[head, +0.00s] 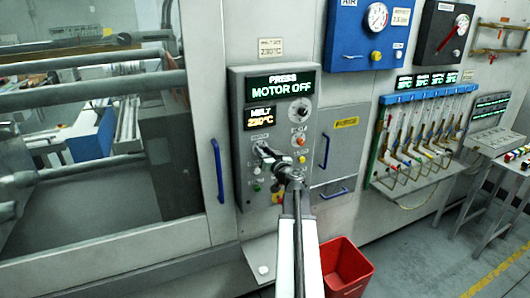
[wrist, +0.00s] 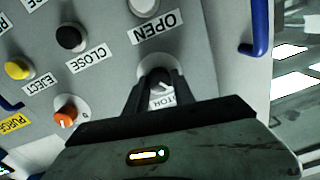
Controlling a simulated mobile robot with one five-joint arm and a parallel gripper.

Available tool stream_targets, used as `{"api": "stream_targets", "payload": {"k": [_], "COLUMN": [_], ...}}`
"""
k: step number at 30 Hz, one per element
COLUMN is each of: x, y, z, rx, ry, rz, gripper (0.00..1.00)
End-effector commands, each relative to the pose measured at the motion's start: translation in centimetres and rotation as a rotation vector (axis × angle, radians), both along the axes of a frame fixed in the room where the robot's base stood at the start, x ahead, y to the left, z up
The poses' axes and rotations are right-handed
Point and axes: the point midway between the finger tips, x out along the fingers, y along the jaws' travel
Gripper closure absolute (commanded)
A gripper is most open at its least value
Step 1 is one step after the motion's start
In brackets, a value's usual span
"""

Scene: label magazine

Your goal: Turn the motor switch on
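The motor switch (wrist: 161,86) is a round knob with a light pointer mark on a pale round base, on the grey control panel (head: 239,97). Its label is partly covered by my gripper. My gripper (wrist: 162,78) has one finger on each side of the knob in the wrist view. I cannot tell whether the fingers press on it. In the head view my gripper (head: 263,150) reaches the panel's left middle part and hides the switch there. The panel's upper display (head: 283,86) reads "PRESS MOTOR OFF".
In the wrist view, OPEN (wrist: 144,5), black CLOSE (wrist: 71,38) and yellow EJECT (wrist: 19,68) buttons and an orange knob (wrist: 65,115) lie near the gripper. Blue handles (head: 217,168) (head: 324,151) flank the panel. A red bin (head: 345,268) stands on the floor below.

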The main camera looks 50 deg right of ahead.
Motion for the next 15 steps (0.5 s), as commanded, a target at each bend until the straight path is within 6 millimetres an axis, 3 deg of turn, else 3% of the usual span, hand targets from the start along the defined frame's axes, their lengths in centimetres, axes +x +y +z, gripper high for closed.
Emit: {"api": "stream_targets", "payload": {"k": [1,15], "x": [-0.03,-0.09], "y": [-0.91,-0.13], "z": [0.00,-0.05], "rx": [0.000,0.134], "ry": [0.000,-0.055], "rz": [-0.003,-0.003], "gripper": [1.00,1.00]}}
